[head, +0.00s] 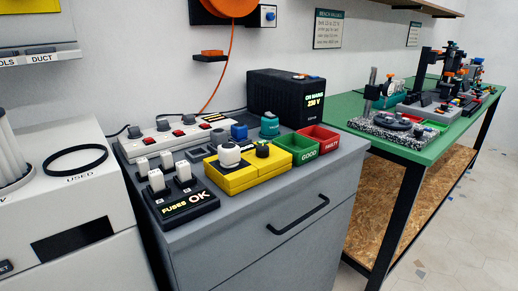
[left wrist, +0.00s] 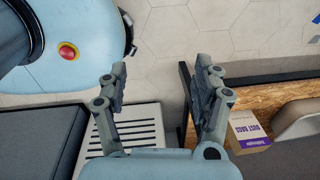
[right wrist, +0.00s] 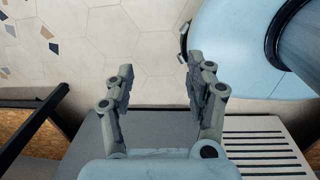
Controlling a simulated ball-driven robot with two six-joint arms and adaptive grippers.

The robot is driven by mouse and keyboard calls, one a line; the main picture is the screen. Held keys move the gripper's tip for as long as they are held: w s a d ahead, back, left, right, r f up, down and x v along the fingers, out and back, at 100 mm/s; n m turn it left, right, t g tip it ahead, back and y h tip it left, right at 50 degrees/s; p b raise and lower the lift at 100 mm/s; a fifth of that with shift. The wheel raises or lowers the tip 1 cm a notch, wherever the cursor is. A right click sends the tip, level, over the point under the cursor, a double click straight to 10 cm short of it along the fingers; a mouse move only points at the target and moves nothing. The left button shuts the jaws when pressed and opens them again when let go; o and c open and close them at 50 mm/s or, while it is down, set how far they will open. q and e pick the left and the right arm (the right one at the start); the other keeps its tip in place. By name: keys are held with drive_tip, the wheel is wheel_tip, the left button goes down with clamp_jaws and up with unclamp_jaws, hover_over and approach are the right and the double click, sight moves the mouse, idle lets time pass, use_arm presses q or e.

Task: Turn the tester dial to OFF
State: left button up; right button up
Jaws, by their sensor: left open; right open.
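A yellow tester (head: 246,177) sits on the grey cabinet top in the head view. It carries a white round knob (head: 229,155) on its left and a small black dial (head: 262,150) on its right. The dial's markings and pointing direction are too small to read. Neither gripper shows in the head view. My left gripper (left wrist: 162,68) is open and empty in the left wrist view, above the floor. My right gripper (right wrist: 160,65) is open and empty in the right wrist view, also above the floor.
A black fuse block (head: 188,208) stands front left of the tester. Green (head: 298,156) and red (head: 331,146) bins stand to its right. A power strip (head: 177,138) and black power unit (head: 288,97) are behind. The grey cabinet (head: 250,250) has a black handle.

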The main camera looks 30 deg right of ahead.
drive_tip(key=s+g, duration=0.2)
drive_tip(key=t+y+p, duration=0.1)
drive_tip(key=t+p, duration=0.1)
drive_tip(key=p, duration=1.2)
approach(263, 147)
drive_tip(key=shift+n, duration=0.3)
wheel_tip(263, 147, down, 10)
drive_tip(key=shift+r+b, duration=0.25)
drive_tip(key=shift+b, duration=0.15)
use_arm(q)
wheel_tip(263, 147, up, 13)
drive_tip(key=w+d, duration=0.1)
drive_tip(key=w, duration=0.1)
drive_tip(key=shift+w+d+r, duration=0.15)
drive_tip(key=shift+w+d, duration=0.05)
drive_tip(key=shift+d, duration=0.05)
use_arm(e)
drive_tip(key=shift+c, duration=0.3)
clamp_jaws()
